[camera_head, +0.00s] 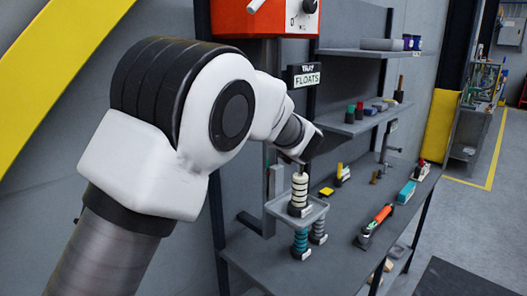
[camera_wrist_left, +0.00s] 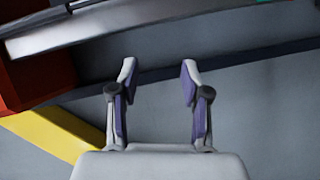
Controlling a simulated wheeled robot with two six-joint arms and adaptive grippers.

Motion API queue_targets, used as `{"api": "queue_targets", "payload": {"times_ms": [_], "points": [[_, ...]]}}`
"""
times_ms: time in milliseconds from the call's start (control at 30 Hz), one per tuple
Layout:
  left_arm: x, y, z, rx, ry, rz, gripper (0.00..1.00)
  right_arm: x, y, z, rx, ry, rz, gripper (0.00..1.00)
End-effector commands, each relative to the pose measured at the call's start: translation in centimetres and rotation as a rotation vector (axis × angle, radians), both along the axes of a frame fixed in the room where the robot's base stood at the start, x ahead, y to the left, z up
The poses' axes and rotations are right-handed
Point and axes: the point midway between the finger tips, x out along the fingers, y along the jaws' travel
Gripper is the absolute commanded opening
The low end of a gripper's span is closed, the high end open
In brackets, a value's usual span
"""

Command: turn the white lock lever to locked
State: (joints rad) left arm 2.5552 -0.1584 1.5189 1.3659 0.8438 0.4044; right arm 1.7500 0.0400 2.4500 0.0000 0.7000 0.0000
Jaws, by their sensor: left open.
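The orange-red actuator box (camera_head: 262,20) is cut off by the top edge of the head view. A small white lever (camera_head: 256,5) shows on its front at the top. A dark round knob (camera_head: 309,6) sits to its right, on a pale panel with small marks. The position the lever stands for cannot be read. My left arm reaches in from the left, with its wrist below and in front of the box, apart from the lever. In the left wrist view my left gripper (camera_wrist_left: 158,72) is open, with nothing between its fingers. My right gripper is not in view.
A tray (camera_head: 313,216) with a stack of pale rings (camera_head: 299,188) stands below my wrist. Shelves (camera_head: 350,124) and a grey bench (camera_head: 345,258) hold small parts. A grey ledge (camera_wrist_left: 150,28) crosses the wrist view's top.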

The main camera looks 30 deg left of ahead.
Motion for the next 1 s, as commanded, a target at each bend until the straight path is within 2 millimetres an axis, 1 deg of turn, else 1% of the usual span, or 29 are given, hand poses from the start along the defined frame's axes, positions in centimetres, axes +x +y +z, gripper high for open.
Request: {"api": "queue_targets", "payload": {"times_ms": [33, 100, 200, 300, 433, 667, 700, 800, 933, 1000], "points": [[0.1, 0.1, -1.4, 0.016, 0.028, -0.008, 0.47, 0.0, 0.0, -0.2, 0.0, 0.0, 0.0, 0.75], [0.1, 0.3, -3.0, 0.04, 0.068, -0.02, 0.47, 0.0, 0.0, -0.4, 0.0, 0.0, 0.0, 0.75], [0.1, 0.4, -5.0, 0.071, 0.116, -0.037, 0.47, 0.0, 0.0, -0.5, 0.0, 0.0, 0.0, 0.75], [0.1, 0.4, -6.4, 0.092, 0.151, -0.051, 0.47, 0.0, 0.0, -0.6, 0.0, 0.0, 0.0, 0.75], [0.1, 0.5, -7.2, 0.105, 0.171, -0.059, 0.47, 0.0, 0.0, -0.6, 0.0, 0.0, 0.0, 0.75], [0.1, 0.5, -7.2, 0.106, 0.172, -0.059, 0.47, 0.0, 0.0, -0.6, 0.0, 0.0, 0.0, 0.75], [0.1, 0.5, -7.2, 0.106, 0.172, -0.059, 0.33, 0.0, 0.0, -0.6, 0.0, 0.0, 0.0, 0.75], [0.1, 0.5, -7.2, 0.106, 0.172, -0.059, 0.0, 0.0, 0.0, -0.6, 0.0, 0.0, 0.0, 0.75], [0.1, 0.5, -7.2, 0.096, 0.163, -0.058, 0.0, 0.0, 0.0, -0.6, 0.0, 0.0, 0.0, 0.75], [0.3, 0.2, -7.1, 0.064, 0.124, -0.065, 0.0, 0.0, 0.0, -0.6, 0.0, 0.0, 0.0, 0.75]]}}
